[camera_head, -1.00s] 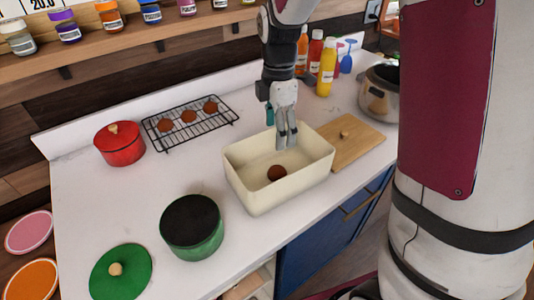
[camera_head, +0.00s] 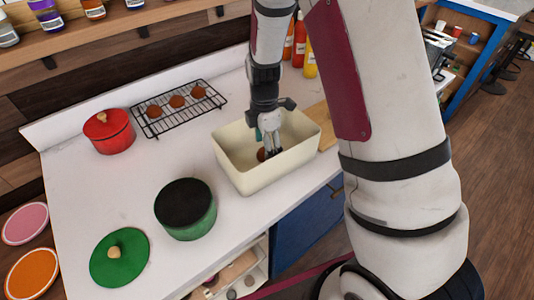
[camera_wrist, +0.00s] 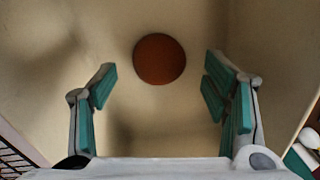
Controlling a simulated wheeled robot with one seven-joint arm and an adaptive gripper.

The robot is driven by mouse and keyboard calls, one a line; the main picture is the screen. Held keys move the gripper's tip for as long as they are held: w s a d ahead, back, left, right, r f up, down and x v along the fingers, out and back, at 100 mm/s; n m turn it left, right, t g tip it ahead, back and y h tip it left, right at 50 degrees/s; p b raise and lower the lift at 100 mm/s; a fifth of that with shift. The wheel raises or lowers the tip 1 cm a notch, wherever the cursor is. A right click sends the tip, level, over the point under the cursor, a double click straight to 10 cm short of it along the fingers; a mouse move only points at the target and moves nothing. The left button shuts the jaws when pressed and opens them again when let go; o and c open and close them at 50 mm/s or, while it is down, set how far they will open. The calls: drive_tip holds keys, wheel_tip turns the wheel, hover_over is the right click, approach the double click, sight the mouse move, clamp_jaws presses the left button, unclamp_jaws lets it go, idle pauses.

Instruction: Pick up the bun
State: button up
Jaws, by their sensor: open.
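A round brown bun (camera_head: 261,155) lies on the floor of the cream rectangular bin (camera_head: 237,176). In the head view my gripper partly hides it. In the wrist view the whole bun (camera_wrist: 160,59) shows, just beyond the fingertips and centred between them. My gripper (camera_head: 269,150) points down inside the bin, beside the bun in the head view. In the wrist view my gripper (camera_wrist: 158,88) has its teal-padded fingers wide apart with nothing between them.
A wire rack (camera_head: 177,117) with 3 brown buns stands behind the bin. A red lidded pot (camera_head: 109,133), a green pot (camera_head: 190,222) and a green lid (camera_head: 119,258) are to the left. A wooden board (camera_head: 324,125) lies right of the bin. The bin walls surround my gripper closely.

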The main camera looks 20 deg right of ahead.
drive_tip(key=shift+f, duration=1.05)
drive_tip(key=c, duration=1.1)
drive_tip(key=shift+c, duration=0.2)
drive_tip(key=shift+r, duration=0.15)
